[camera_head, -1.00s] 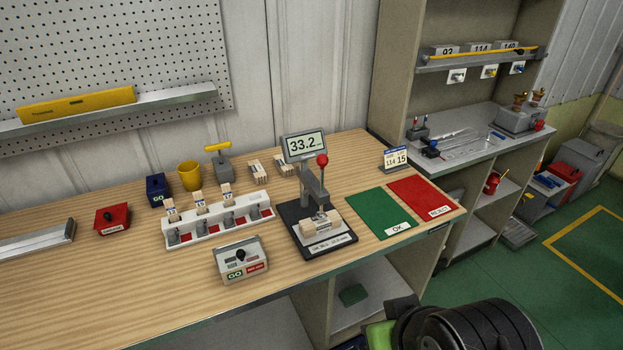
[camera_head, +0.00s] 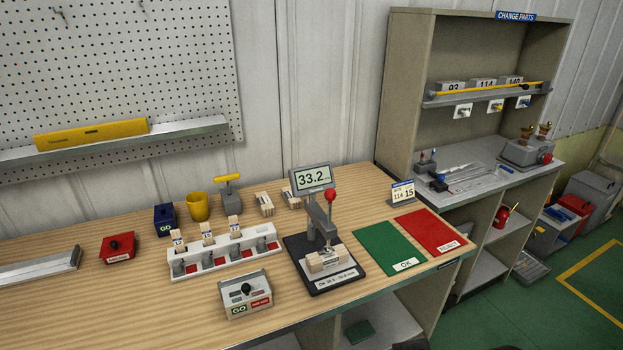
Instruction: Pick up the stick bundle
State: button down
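A pale wooden stick bundle (camera_head: 323,262) lies on the black-based gauge (camera_head: 296,245), under its red-knobbed lever. The gauge's display (camera_head: 311,179) reads 33.2. Two more light bundles lie on the bench behind it, a left one (camera_head: 264,203) and a right one (camera_head: 291,198), the right one partly hidden by the display. Small bundles (camera_head: 207,231) also stand upright in the white rack (camera_head: 215,262) left of the gauge. Which bundle the task means cannot be told from this view. My gripper is not in view.
A green OK mat (camera_head: 385,247) and a red REJECT mat (camera_head: 430,231) lie bare right of the gauge. A GO box (camera_head: 246,295) stands in front of the rack. A yellow cup (camera_head: 197,207) stands behind it. The bench's left front is clear.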

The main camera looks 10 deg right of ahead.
aim_at(318, 262)
jog(key=i+l+u, duration=0.1)
jog(key=l+u, duration=0.6)
jog(key=u, duration=0.15)
jog(key=l+u, duration=0.8)
jog(key=k+l+u, duration=0.1)
jog(key=l+u, duration=0.2)
jog(key=u, duration=0.15)
